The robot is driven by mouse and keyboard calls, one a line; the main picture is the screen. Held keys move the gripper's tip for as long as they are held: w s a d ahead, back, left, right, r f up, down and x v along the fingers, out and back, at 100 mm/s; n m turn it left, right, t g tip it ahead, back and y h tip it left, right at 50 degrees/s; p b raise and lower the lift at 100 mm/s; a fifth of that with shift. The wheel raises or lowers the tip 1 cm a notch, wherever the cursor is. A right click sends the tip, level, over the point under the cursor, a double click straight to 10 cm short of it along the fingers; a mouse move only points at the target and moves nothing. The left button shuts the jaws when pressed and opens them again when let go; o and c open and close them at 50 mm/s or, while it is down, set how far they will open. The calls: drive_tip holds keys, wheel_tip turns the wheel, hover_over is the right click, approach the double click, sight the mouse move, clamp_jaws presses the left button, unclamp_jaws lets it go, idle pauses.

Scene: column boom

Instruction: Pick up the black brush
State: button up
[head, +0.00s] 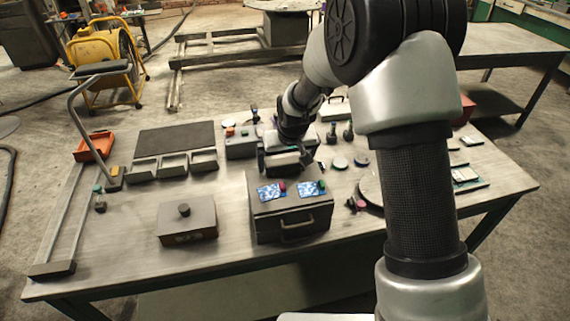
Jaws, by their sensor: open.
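I cannot pick out the black brush with certainty; things at the back of the table are small and partly hidden behind my arm and gripper. My gripper (287,163) is open and points down over the middle of the table, just behind or above the back edge of a dark box (291,225) with a front handle. Its fingers are small and dark here, and I see nothing held between them. Small dark upright items stand behind it, one at the left (255,114) and two at the right, one of them with a teal top (332,131).
Blue-white cards and small coloured pieces lie on the handled box. A brown lidded box (187,221), grey open bins (173,166), a dark mat (176,139), an orange tray (95,145) and a tall metal frame (75,210) stand to the left. The front left tabletop (125,255) is clear.

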sight(285, 160)
drive_tip(key=c, duration=0.8)
wheel_tip(285, 160, up, 10)
drive_tip(key=shift+b, duration=0.4)
